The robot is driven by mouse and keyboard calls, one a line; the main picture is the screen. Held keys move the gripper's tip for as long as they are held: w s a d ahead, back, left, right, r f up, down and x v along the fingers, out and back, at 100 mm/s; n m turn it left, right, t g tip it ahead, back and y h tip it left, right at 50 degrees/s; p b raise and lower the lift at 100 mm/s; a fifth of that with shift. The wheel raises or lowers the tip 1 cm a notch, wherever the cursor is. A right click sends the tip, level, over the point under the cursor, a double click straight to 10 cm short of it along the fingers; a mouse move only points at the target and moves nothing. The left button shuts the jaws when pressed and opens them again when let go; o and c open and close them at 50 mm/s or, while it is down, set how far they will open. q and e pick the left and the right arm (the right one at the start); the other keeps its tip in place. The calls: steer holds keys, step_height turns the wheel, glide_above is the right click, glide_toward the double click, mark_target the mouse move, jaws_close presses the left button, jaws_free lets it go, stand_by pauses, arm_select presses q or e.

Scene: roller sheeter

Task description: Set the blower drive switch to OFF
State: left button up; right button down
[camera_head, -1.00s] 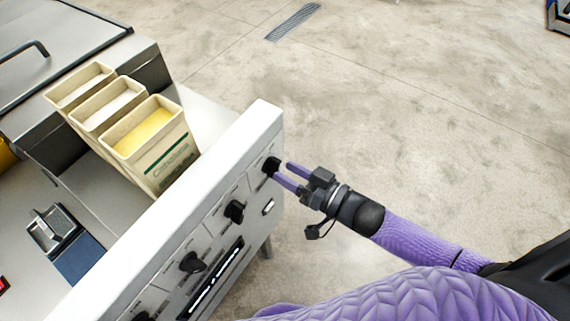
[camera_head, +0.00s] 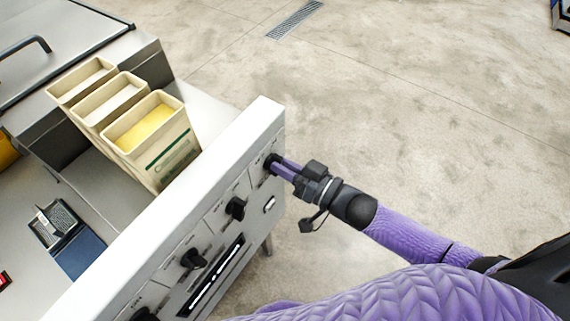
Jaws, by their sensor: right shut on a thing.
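A white control panel (camera_head: 222,190) carries a row of black rotary knobs on its front face. My right gripper (camera_head: 275,164) is at the far-end knob (camera_head: 268,160), its purple fingers shut on it; the fingers partly hide this knob. The panel labels are too small to read, so I cannot tell which knob is the blower drive switch or its setting. Another black knob (camera_head: 236,208) and a third knob (camera_head: 193,258) sit nearer along the panel. My left gripper is not in view.
Three cream bins (camera_head: 150,135) stand behind the panel, the nearest holding something yellow. A small white rocker (camera_head: 269,204) and a dark display strip (camera_head: 216,276) are on the panel. A blue tray (camera_head: 78,250) lies at left.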

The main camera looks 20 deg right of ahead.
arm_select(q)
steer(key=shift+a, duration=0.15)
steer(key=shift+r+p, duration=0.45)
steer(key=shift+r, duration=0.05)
arm_select(e)
steer(key=n, duration=0.8)
steer(key=shift+s+a+n, duration=0.15)
steer(key=shift+a+n, duration=0.05)
steer(key=shift+n, duration=0.1)
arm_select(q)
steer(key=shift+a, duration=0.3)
arm_select(e)
steer(key=c, duration=0.6)
jaws_free()
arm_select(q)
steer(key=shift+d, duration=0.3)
